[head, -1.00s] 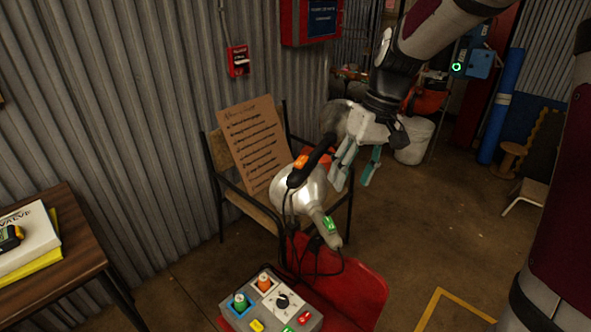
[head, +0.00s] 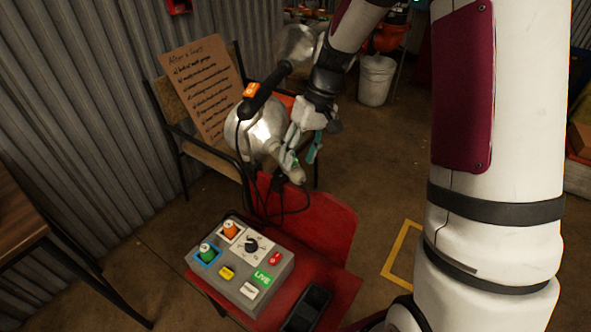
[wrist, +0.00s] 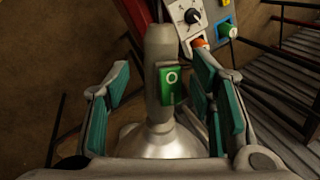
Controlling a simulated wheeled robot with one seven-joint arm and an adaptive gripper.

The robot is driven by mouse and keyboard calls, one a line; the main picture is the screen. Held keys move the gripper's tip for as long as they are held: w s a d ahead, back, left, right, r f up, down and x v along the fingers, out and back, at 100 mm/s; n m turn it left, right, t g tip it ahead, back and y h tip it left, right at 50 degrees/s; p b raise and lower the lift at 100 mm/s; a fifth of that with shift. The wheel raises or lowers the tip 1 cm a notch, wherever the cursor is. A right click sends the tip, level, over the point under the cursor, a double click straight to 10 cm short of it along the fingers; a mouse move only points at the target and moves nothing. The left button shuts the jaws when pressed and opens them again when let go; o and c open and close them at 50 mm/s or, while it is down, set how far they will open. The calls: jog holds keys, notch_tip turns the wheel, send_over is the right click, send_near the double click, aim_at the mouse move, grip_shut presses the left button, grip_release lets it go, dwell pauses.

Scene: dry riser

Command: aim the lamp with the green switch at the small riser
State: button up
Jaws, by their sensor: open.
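The lamp with the green switch has a silver dome (head: 258,137) and a pale neck pointing down to the right, in front of a chair. Its green switch (wrist: 171,86) faces the wrist camera, on the grey neck (wrist: 160,48). My gripper (head: 303,150) is at this neck, open. In the wrist view its two teal-padded fingers stand on either side of the neck, with a gap on the left; whether the right finger touches cannot be told. A second lamp with an orange switch (head: 252,90) and black handle sits just above. I cannot make out the small riser.
A grey control box (head: 232,278) with knobs and buttons rests on a red surface (head: 335,283) below the lamps. A cardboard notice (head: 203,88) leans on the chair. A wooden table (head: 22,215) is at left. A white bucket (head: 376,80) stands behind.

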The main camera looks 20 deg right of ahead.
aim_at(296, 163)
jog(key=shift+b+x, duration=0.4)
jog(key=shift+x, duration=1.3)
